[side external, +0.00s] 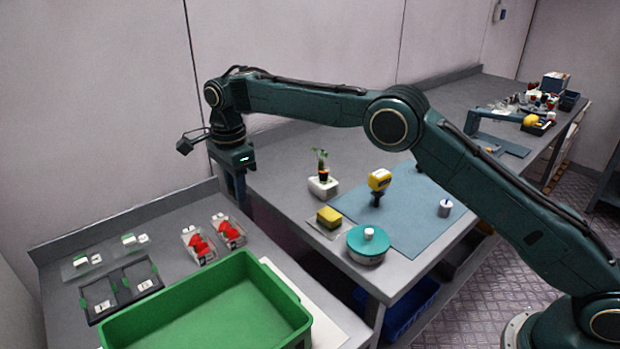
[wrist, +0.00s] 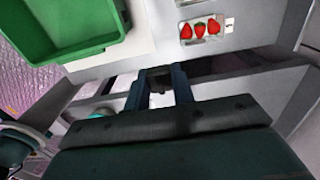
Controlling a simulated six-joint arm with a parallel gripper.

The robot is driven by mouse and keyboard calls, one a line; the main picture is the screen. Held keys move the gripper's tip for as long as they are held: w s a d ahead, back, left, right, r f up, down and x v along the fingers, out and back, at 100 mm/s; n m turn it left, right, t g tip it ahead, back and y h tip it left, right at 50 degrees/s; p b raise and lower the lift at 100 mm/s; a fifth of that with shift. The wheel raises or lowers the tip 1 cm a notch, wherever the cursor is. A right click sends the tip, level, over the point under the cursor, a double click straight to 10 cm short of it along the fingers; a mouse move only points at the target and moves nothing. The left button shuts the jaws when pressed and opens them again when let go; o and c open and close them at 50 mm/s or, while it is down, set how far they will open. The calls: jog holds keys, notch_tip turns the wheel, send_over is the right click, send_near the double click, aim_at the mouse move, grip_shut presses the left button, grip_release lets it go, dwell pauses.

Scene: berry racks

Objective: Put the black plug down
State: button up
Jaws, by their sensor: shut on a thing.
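My gripper (side external: 237,185) points down at the left end of the long grey bench, near the gap beside the lower bench. In the wrist view, its two fingers (wrist: 160,78) are shut on a small dark thing between them, which I take to be the black plug (wrist: 158,87). The plug's shape is hard to make out there. In the side view I cannot make the plug out at the fingers.
A green crate (side external: 205,305) stands on the lower bench, with strawberry punnets (side external: 197,245) and black trays (side external: 122,288) beside it. On the long bench are a potted plant (side external: 322,184), a yellow scanner (side external: 379,180), a yellow block (side external: 329,217) and a teal-topped tub (side external: 368,245).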

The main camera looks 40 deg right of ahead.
notch_tip(320, 180, down, 14)
jog(key=shift+f, duration=0.1)
dwell(0.4)
jog(key=shift+f, duration=2.05)
jog(key=shift+f, duration=0.2)
jog(key=o, duration=0.9)
jog(key=shift+o, duration=0.2)
jog(key=shift+r, duration=0.15)
notch_tip(320, 180, up, 12)
